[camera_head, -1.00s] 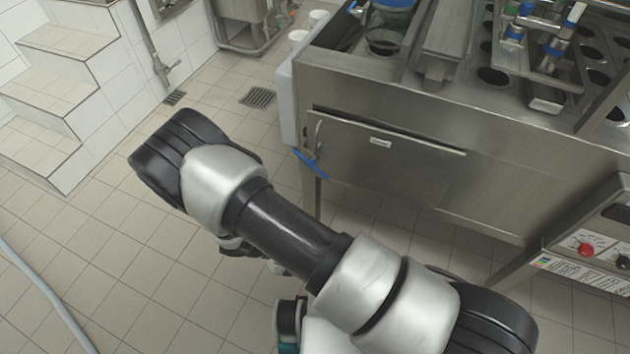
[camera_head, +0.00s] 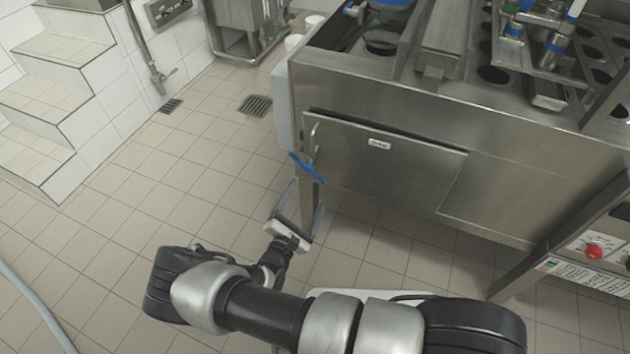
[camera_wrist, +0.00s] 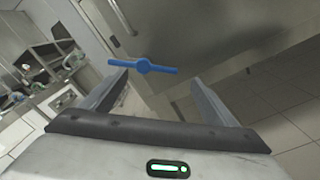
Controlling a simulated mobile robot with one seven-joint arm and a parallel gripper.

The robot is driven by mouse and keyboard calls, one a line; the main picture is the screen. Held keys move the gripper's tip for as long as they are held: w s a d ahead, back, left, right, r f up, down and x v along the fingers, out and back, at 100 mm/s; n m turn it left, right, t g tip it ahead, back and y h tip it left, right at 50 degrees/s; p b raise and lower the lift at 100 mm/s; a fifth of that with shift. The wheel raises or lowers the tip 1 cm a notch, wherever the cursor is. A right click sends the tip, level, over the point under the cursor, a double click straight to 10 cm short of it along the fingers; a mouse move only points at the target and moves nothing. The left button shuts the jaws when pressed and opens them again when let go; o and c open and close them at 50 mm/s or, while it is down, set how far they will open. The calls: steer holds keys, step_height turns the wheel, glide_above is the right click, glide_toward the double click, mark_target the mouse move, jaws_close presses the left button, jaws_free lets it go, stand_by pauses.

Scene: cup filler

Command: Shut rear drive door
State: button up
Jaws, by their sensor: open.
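The rear drive door (camera_head: 385,162) is a flat steel panel with a small label on the side of the steel machine. Its top edge stands slightly out from the frame, so it looks a little ajar, though I cannot tell how far. A metal handle (camera_head: 315,136) is at its left edge, with a blue latch (camera_head: 306,167) just below. The blue latch also shows in the wrist view (camera_wrist: 143,66), ahead of the fingertips. My gripper (camera_head: 302,194) is open and empty, below and near the latch, apart from the door.
The machine's cup deck (camera_head: 495,75) is above the door. A control panel with a red knob (camera_head: 594,251) is at the right. White tiled steps (camera_head: 60,100) stand at the far left.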

mark_target(316, 177)
steer(key=b+x, duration=0.1)
steer(key=x, duration=0.7)
steer(key=shift+f, duration=0.1)
steer(key=shift+c, duration=0.4)
steer(key=c, duration=1.4)
steer(key=shift+a, duration=0.1)
steer(key=shift+c, duration=0.2)
